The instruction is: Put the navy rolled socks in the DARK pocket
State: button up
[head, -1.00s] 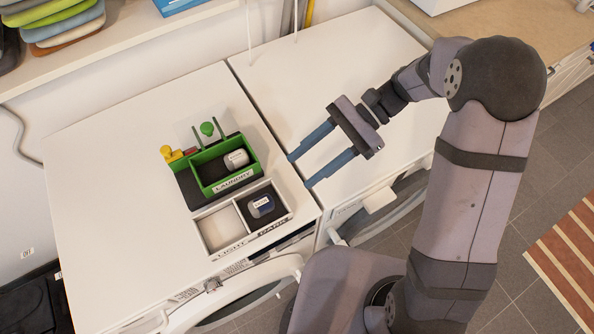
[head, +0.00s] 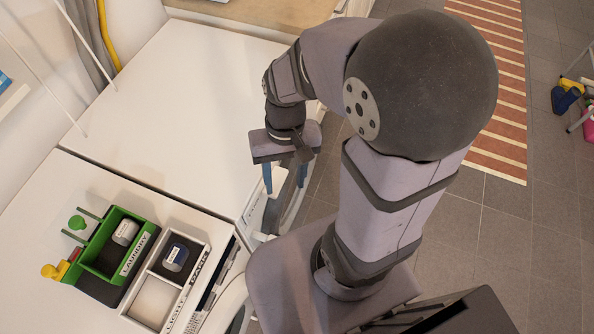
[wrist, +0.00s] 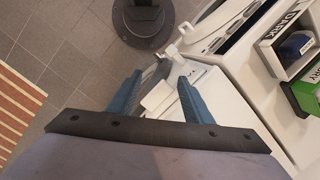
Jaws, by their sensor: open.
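The navy rolled socks (head: 176,254), with a white label, lie in the DARK pocket of the white two-pocket tray (head: 127,314). They also show in the wrist view (wrist: 296,44) at the right, inside the pocket marked DARK. The LIGHT pocket is empty. My gripper (head: 285,181) is open, with nothing between its blue fingers. It is to the right of the tray, well apart from it, by the front edge of the white machine. In the wrist view my gripper (wrist: 158,80) points over that machine's front and the floor.
A green LAUNDRY bin (head: 97,266) behind the tray holds a grey roll (head: 126,232). A green knob (head: 76,222) and yellow pieces (head: 52,271) stand beside it. The right machine top (head: 170,110) is clear. Open round doors jut out in front.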

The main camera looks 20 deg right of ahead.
jog(key=shift+w+d+n+t+h, duration=0.1)
jog(key=shift+d+n+t+h, duration=0.3)
jog(key=shift+d, duration=0.4)
jog(key=shift+d+n+t+h, duration=0.2)
jog(key=shift+d+n+t, duration=0.25)
jog(key=shift+d, duration=0.35)
jog(key=shift+r+p, duration=0.45)
